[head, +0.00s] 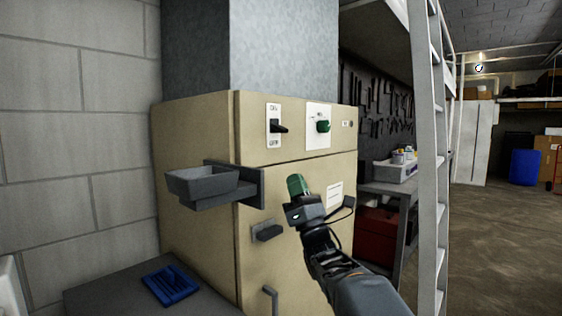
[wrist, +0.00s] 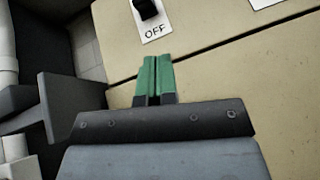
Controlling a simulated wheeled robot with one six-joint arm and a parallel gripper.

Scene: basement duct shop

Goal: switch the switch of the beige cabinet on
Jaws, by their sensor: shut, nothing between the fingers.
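The beige cabinet (head: 200,160) stands in the middle of the head view. Its black lever switch (head: 279,128) sits on a white ON/OFF plate (head: 273,113) on the upper front. The switch (wrist: 146,9) also shows at the top edge of the wrist view, above the word OFF; the upper part of its plate is cut off there. I cannot tell for sure which position the lever is in. My gripper (head: 297,184) has green fingertips and is shut with nothing in it. In the wrist view the gripper (wrist: 154,75) points toward the plate from below, apart from the switch.
A green knob (head: 323,127) sits right of the switch. A grey tray (head: 205,183) juts out from the cabinet's left front. A dark handle (head: 267,232) is lower down. A blue tray (head: 171,285) lies on a grey surface. A ladder (head: 437,170) stands to the right.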

